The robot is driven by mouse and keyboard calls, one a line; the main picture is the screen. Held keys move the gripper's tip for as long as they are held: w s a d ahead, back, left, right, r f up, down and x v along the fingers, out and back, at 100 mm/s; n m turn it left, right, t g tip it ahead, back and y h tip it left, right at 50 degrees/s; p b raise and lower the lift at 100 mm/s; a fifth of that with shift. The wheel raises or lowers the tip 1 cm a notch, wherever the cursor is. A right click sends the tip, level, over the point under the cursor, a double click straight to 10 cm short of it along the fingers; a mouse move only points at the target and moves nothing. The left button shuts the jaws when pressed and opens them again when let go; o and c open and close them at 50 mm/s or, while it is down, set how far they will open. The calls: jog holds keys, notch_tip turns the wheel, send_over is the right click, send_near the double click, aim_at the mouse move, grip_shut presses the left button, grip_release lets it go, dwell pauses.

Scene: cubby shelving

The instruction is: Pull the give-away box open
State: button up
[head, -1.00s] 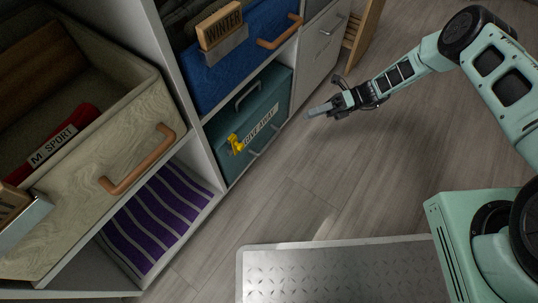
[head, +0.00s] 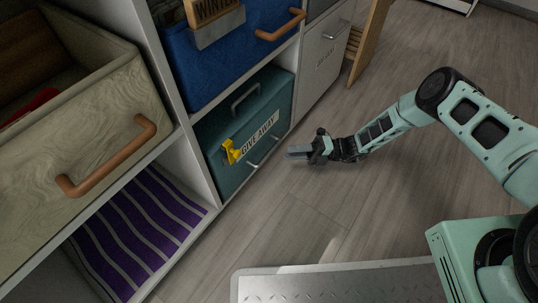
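The give-away box (head: 223,169) is a dark teal box in the lower middle cubby, flush in the shelf. It bears a white "GIVE AWAY" label (head: 260,132), a yellow tag (head: 231,151), a dark handle (head: 245,97) near its top and a metal bar handle (head: 262,155) low on its front. My gripper (head: 290,152) is in front of the box, to the right of the bar handle and apart from it, pointing left towards the box. Its fingers overlap in this view, so I cannot tell how far apart they are.
A blue "WINTER" bin (head: 215,77) sits above. A pale wooden drawer (head: 95,150) with a brown handle juts out at the left, over a purple striped cloth (head: 140,225). A white box (head: 323,68) stands to the right. The wooden floor (head: 330,215) in front is clear.

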aim_at(269, 153)
jog(key=a, duration=0.2)
jog(key=a+b, duration=0.1)
jog(key=a, duration=0.2)
jog(key=s+a+r+b, duration=0.1)
jog(key=a, duration=0.2)
jog(key=shift+r, duration=0.1)
grip_shut()
